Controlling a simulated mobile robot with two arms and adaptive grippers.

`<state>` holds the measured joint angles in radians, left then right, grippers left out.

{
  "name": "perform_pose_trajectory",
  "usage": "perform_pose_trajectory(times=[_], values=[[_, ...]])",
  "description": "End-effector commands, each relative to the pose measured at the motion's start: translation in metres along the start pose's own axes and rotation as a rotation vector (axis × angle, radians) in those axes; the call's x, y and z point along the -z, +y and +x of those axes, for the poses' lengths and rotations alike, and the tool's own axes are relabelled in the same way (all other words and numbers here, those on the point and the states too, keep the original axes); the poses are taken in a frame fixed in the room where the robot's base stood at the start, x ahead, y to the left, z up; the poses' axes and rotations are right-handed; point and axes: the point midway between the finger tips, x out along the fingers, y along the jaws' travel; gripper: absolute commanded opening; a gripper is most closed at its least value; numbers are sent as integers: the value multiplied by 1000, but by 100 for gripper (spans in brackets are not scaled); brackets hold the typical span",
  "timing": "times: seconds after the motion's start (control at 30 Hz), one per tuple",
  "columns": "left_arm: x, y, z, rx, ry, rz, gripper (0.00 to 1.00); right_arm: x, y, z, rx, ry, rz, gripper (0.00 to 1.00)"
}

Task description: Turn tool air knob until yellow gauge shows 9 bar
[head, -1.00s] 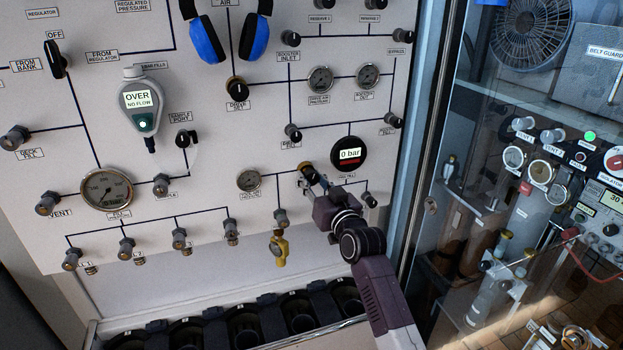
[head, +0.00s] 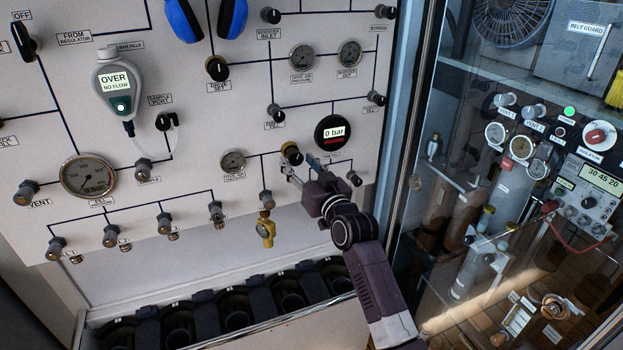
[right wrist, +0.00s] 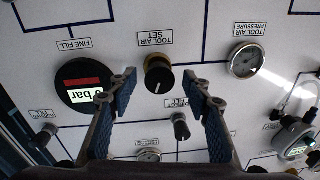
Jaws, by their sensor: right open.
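The tool air set knob (head: 291,152) is a dark round knob with a brass-coloured collar on the panel's lower right. It also shows in the right wrist view (right wrist: 158,75), with a pale pointer line on its face. My right gripper (head: 301,170) is open just below and in front of the knob. In the right wrist view its blue-padded fingertips (right wrist: 161,80) stand on either side of the knob, apart from it. My left gripper is out of view.
The fine fill display (head: 333,132) reads 0 bar, close to the right gripper. The tool air pressure gauge (head: 233,161) is left of the knob. A small dark knob (right wrist: 181,127) lies between the fingers in the wrist view. A glass door (head: 480,190) stands right.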

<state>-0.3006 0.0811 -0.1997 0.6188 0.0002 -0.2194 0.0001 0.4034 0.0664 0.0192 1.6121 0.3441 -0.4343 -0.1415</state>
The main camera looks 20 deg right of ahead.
Motion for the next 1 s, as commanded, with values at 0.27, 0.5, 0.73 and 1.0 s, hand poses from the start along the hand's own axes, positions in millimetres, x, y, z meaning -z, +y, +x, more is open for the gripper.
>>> perform_pose_trajectory(times=[0.27, 0.5, 0.73, 1.0], values=[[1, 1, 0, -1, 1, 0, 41, -2, 0, -52, 0, -2, 0, 45], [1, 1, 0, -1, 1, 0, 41, -1, 0, -85, 0, -2, 0, 45], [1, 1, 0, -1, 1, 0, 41, 0, 0, -96, 0, 0, 0, 45], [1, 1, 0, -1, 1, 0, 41, 0, 0, -96, 0, 0, 1, 45]])
